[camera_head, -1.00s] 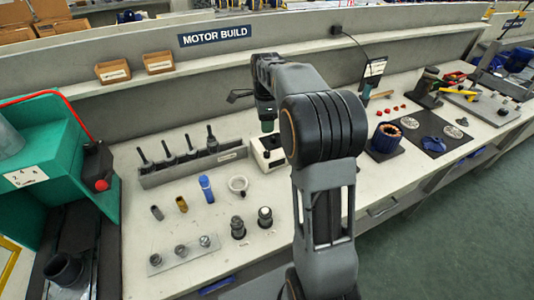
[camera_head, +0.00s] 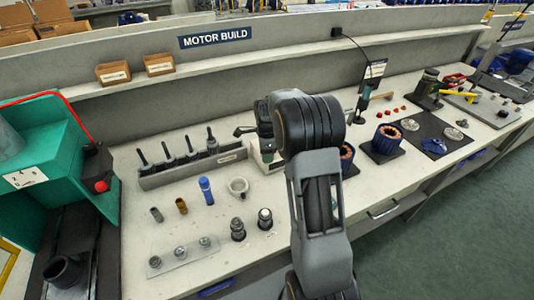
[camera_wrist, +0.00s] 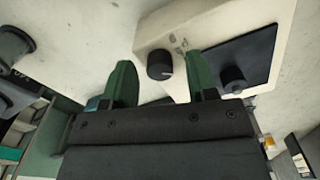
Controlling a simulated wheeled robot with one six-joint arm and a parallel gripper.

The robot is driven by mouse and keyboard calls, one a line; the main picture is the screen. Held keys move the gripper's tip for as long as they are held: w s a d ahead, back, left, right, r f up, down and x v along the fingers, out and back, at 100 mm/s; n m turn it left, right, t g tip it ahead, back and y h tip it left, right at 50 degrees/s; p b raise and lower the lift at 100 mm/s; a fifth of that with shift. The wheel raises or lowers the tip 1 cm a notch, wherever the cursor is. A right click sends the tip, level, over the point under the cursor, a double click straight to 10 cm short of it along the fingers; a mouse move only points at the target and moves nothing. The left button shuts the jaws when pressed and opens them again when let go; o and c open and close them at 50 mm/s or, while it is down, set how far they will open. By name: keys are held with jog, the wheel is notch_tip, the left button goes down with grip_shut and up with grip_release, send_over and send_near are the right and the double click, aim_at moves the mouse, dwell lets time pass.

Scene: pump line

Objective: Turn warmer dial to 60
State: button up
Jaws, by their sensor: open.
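The warmer (camera_wrist: 215,22) is a cream box with a dark top plate (camera_wrist: 252,55) in the wrist view. Its black dial (camera_wrist: 160,64) has a light pointer mark, but the scale marks beside it are too small to read. My gripper (camera_wrist: 164,82) is open, with its two green fingers apart. In the picture the dial sits between and just beyond the fingertips; I cannot tell whether they touch it. In the head view my arm hides most of the warmer (camera_head: 257,158), and the dial is not visible there.
A dark cylindrical part (camera_wrist: 232,78) stands on the warmer's plate, close to the right finger. A tool rack (camera_head: 195,165) stands left of the warmer. Blue motor stators (camera_head: 386,142) stand to the right.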

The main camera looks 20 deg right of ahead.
jog(key=shift+f, duration=0.2)
jog(key=shift+c, duration=0.3)
jog(key=c, duration=0.9)
jog(key=n, duration=0.6)
jog(key=shift+n, duration=0.4)
jog(key=n, duration=0.3)
jog(key=shift+n, duration=2)
